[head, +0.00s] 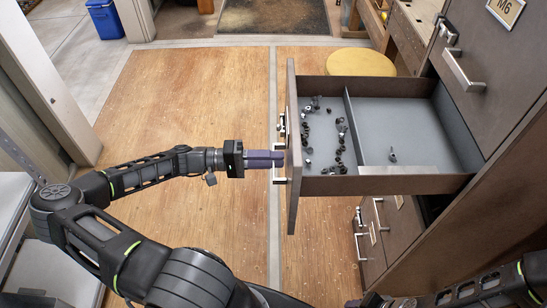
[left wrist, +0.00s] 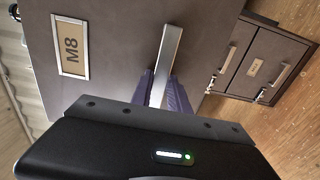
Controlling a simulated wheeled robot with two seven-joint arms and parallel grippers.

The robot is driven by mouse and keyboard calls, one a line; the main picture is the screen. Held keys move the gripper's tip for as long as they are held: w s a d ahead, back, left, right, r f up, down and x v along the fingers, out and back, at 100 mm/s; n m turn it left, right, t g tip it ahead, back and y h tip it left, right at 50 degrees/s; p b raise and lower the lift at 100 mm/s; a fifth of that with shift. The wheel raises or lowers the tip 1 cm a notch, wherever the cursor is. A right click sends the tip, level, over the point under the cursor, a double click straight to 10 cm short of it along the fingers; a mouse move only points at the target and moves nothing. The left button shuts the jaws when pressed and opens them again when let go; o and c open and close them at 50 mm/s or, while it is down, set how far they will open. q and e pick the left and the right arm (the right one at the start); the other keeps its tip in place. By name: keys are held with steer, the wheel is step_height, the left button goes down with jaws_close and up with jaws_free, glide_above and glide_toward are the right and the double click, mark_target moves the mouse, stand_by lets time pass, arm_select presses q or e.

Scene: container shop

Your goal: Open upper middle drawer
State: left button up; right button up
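The drawer (head: 390,186) is pulled far out of the brown cabinet. Its front carries a label M8 (left wrist: 71,48) in the left wrist view. The drawer's metal handle (left wrist: 168,50) runs between the purple fingers of my left gripper (left wrist: 163,92). In the head view my left gripper (head: 268,158) reaches from the left to the drawer front and is shut on the handle. Part of the handle is hidden by the fingers. My right gripper (head: 354,303) barely shows at the bottom edge of the head view, below the cabinet, and its opening is unclear.
Inside the drawer, a divider separates many small dark parts (head: 338,140) from a nearly empty side. A closed drawer M6 (head: 487,50) is at the upper right. Lower drawers (head: 370,240) sit beneath. A yellow stool (head: 360,62) stands behind. The wooden floor (head: 170,100) at left is clear.

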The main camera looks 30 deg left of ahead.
arm_select(q)
steer(key=o, duration=0.4)
steer(key=v, duration=0.7)
steer(key=shift+s+a+b, duration=0.2)
steer(key=shift+a+b, duration=0.1)
steer(key=shift+a, duration=0.05)
